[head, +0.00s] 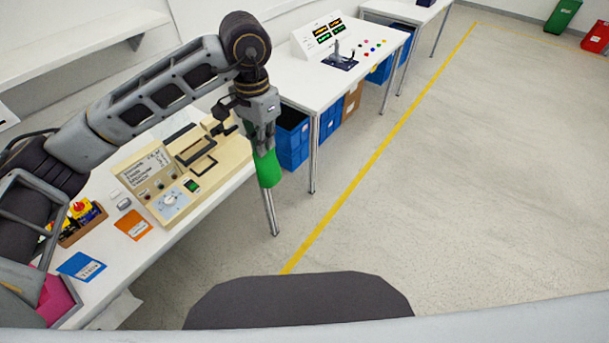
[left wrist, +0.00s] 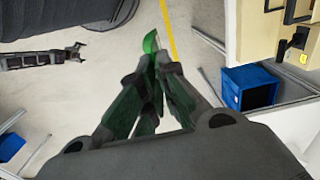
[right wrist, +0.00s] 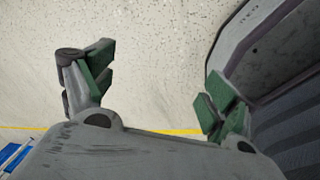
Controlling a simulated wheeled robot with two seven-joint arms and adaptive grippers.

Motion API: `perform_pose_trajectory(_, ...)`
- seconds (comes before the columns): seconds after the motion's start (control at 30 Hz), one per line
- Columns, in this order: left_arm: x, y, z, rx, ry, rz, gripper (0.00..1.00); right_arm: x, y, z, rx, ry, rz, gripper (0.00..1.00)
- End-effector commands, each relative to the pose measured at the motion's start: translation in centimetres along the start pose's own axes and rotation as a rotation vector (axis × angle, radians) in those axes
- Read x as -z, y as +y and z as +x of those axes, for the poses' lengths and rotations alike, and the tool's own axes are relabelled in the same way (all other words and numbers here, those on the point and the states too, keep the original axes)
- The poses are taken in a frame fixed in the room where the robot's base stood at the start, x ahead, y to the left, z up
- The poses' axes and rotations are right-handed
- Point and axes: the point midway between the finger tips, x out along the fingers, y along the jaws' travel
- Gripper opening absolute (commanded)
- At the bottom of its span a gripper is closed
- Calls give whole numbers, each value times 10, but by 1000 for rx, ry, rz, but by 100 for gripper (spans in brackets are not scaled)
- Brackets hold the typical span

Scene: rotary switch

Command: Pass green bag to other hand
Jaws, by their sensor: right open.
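The green bag (head: 267,169) hangs below my left gripper (head: 263,146), past the edge of the white table. The left gripper is shut on its upper part. In the left wrist view the left fingertips (left wrist: 153,62) are close together, with a bit of the green bag (left wrist: 150,42) showing beyond them. My right gripper (right wrist: 160,92) is open and empty over the floor in the right wrist view. It is not in the head view.
The white table (head: 118,270) holds a beige control panel (head: 160,205), an orange bag (head: 133,225) and a blue bag (head: 80,266). A second table (head: 375,72) with a switch console stands behind, with blue bins (head: 290,140) below. The floor to the right is clear.

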Motion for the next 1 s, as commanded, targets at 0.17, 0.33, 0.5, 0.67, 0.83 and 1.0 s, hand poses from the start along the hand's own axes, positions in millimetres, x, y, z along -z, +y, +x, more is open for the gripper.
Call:
perform_pose_trajectory(0.17, 0, 0, 0, 0, 0, 0, 0, 44, 51, -8, -50, 75, -50, 88)
perform_pose_trajectory(0.33, 0, 0, 0, 0, 0, 0, 0, 94, 84, -22, -82, 157, -88, 88)
perform_pose_trajectory(0.5, 0, 0, 0, 0, 0, 0, 0, 143, 106, -41, -104, 241, -122, 88)
perform_pose_trajectory(0.67, 0, 0, 0, 0, 0, 0, 0, 189, 119, -63, -115, 320, -150, 88)
perform_pose_trajectory(0.83, 0, 0, 0, 0, 0, 0, 0, 234, 125, -89, -118, 403, -179, 88)
perform_pose_trajectory(1.0, 0, 0, 0, 0, 0, 0, 0, 277, 125, -118, -115, 486, -205, 88)
